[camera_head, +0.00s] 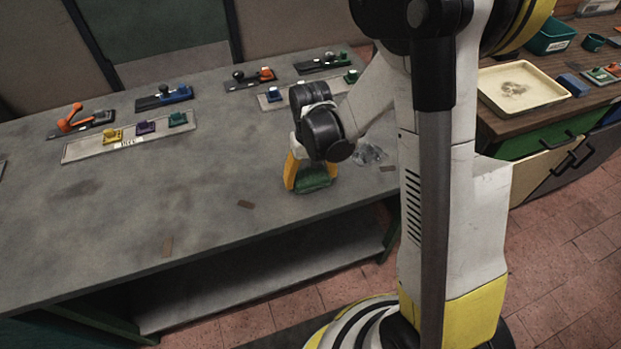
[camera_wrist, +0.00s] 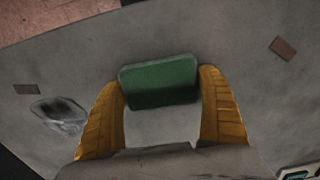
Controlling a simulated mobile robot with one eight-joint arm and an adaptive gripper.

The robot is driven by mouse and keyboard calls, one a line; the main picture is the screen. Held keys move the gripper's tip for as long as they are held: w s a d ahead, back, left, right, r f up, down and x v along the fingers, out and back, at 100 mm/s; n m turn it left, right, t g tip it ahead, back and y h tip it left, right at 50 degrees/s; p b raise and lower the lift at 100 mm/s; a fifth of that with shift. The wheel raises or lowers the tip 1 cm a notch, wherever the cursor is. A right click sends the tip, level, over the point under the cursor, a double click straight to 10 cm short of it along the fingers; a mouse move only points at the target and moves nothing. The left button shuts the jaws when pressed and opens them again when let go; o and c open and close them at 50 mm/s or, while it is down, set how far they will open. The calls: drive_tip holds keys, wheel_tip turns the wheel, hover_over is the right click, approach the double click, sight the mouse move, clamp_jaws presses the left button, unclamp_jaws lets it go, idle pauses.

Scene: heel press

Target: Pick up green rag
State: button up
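The green rag (camera_head: 314,180) looks like a thick rounded block near the front right of the grey table. In the wrist view the rag (camera_wrist: 160,80) fills the gap between the yellow fingertips. My gripper (camera_wrist: 160,85) points down at the table, with one finger against each side of the rag and no clear gap on either side. In the head view my gripper (camera_head: 312,178) comes from above, and its black wrist hides part of the rag's surroundings. I cannot tell whether the rag is lifted or still rests on the table.
The grey table (camera_head: 110,230) has clear room left of my gripper. Fixtures with coloured blocks, including a long plate (camera_head: 100,147), line its back. A clear crumpled item (camera_head: 369,154) lies close right of my gripper. A cream tray (camera_head: 545,92) stands on the wooden counter at right.

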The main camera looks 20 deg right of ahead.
sight(313, 176)
drive_tip(key=shift+r+p, duration=0.3)
drive_tip(key=shift+r, duration=0.15)
drive_tip(key=r, duration=0.1)
drive_tip(key=r+p, duration=0.2)
drive_tip(key=r, duration=0.1)
drive_tip(key=shift+s+d, duration=0.15)
drive_tip(key=shift+d, duration=0.1)
drive_tip(key=s+d+r+p, duration=0.4)
drive_tip(key=s+d+r, duration=0.1)
drive_tip(key=d, duration=0.4)
drive_tip(key=shift+s+d+r, duration=0.3)
drive_tip(key=shift+s+r, duration=0.05)
drive_tip(key=shift+r, duration=0.2)
drive_tip(key=shift+o, duration=0.4)
drive_tip(key=shift+c, duration=1.2)
